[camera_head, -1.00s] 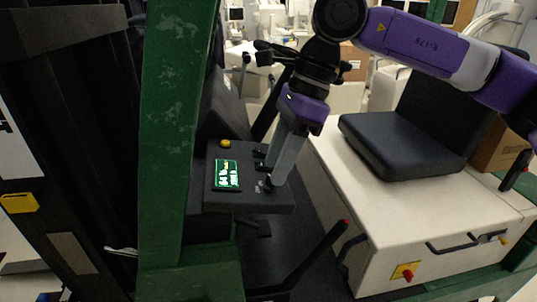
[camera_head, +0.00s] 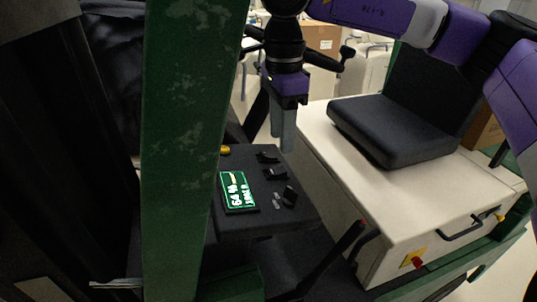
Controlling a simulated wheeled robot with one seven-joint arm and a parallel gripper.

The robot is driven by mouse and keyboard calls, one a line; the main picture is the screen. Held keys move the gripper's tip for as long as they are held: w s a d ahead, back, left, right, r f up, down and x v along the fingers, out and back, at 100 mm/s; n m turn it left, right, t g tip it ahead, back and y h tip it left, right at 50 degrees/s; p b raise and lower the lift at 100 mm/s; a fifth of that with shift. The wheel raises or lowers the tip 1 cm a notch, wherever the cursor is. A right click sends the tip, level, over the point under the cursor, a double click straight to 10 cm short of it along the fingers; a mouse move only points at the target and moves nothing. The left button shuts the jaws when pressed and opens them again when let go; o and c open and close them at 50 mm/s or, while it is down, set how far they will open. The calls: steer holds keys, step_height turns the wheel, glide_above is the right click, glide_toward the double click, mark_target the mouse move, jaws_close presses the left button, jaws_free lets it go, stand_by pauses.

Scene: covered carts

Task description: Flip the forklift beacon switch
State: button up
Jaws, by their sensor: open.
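The forklift's black control panel (camera_head: 250,216) is left of centre, behind the green post. It carries a lit green display (camera_head: 237,191). To the right of the display are several small black levers, among them a rear one (camera_head: 267,157), a middle one (camera_head: 275,174) and a front one (camera_head: 290,195). Small grey switches (camera_head: 277,201) sit beside the front lever. I cannot tell which one is the beacon switch; labels are too small to read. My gripper (camera_head: 283,148) points down by the panel's far right edge, behind the levers, open and empty.
A green post (camera_head: 180,150) stands close in front on the left. A yellow knob (camera_head: 225,150) is at the panel's rear left, partly hidden. A black seat (camera_head: 390,130) on a white body (camera_head: 385,225) fills the right. A red-tipped lever (camera_head: 335,255) rises below the panel.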

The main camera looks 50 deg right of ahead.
mark_target(280, 170)
step_height(280, 170, down, 7)
steer(key=shift+f+p, duration=0.2)
steer(key=shift+p, duration=0.7)
jaws_close()
